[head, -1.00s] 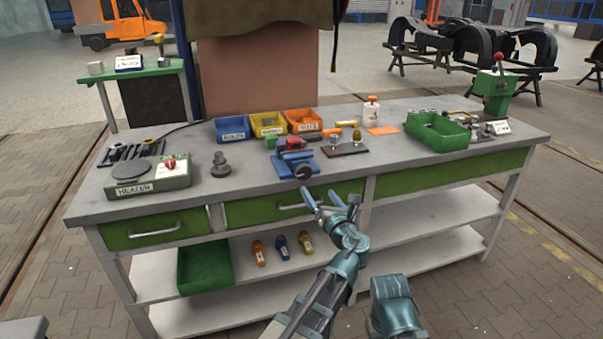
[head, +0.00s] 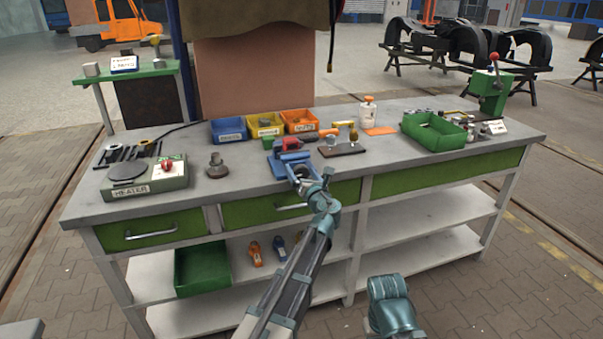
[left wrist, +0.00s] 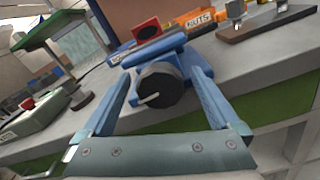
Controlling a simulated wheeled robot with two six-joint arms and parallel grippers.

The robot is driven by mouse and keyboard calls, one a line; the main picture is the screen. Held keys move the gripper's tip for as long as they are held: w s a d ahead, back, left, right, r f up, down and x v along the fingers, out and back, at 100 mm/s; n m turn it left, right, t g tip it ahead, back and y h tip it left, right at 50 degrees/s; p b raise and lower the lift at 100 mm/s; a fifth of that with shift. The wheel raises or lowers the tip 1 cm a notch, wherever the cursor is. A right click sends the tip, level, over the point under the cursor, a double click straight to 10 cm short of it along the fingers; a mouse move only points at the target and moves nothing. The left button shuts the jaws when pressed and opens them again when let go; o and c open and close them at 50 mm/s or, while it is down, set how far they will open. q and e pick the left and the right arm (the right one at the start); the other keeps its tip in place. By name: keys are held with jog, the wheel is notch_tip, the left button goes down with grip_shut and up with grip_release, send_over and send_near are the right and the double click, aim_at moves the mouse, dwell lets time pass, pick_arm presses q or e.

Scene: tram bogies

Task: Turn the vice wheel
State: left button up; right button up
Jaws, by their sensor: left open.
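The blue vice (head: 280,158) stands at the front edge of the workbench, with a red part (head: 291,144) at its top. Its dark round wheel (left wrist: 160,86), with a small pale handle, faces me in the left wrist view. My left gripper (head: 309,183) is open in front of the vice. In the left wrist view its two blue fingers (left wrist: 161,84) reach forward on either side of the wheel. I cannot tell whether they touch it. In the head view the gripper partly hides the wheel.
A heater (head: 146,182) and a grey stepped part (head: 216,168) lie left of the vice. Blue, yellow and orange bins (head: 299,122) stand behind it. A dark board (head: 342,150) with small parts lies to the right, and a green tray (head: 434,136) farther right.

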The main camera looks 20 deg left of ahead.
pick_arm(q)
jog(key=c, duration=1.4)
jog(key=shift+n, duration=0.3)
jog(key=shift+s+a+n, duration=0.1)
jog(key=shift+n, duration=3)
jog(key=o, duration=1.4)
